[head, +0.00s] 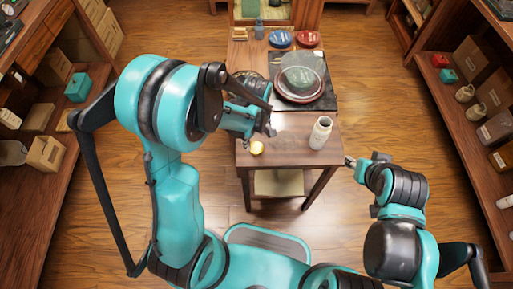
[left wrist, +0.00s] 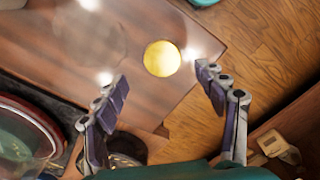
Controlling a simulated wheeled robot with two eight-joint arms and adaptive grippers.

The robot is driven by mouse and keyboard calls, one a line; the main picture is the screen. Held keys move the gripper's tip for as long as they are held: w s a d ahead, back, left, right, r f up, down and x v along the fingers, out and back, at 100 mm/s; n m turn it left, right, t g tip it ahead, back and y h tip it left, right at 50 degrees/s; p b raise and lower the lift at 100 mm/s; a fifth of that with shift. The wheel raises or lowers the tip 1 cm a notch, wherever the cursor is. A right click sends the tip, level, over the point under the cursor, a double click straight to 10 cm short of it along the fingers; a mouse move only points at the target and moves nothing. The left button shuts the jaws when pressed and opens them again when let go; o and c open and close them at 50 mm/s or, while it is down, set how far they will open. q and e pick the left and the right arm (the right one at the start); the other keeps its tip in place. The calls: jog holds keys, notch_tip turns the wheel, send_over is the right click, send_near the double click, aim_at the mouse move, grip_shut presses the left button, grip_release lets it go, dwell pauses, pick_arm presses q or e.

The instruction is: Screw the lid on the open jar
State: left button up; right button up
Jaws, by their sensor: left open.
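A round yellow lid (head: 257,147) lies flat near the front left corner of the small wooden table (head: 245,158). It also shows in the left wrist view (left wrist: 162,58), just beyond and between the fingertips, not gripped. A pale, upright jar (head: 320,132) stands near the table's right edge; its top looks open, but is small here. My left gripper (head: 268,128) is above the table, left of the jar and close to the lid. It is open and empty in the left wrist view (left wrist: 160,78). My right gripper (head: 352,160) is right of the table, apart from the jar; its fingers are too small to read.
A dark mat (head: 325,103) bears a round tray (head: 298,97) with a clear, domed item. A blue dish (head: 280,39) and a red dish (head: 307,38) lie at the back. Shelves with boxes line both sides. The table between lid and jar is clear.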

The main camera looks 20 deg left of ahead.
aim_at(256, 147)
pick_arm(q)
jog(key=f+b, duration=0.2)
jog(key=f, duration=0.3)
jog(key=shift+s+f+b, duration=0.15)
jog(key=shift+s+b, duration=0.05)
jog(key=shift+b, duration=0.15)
jog(key=c, duration=0.8)
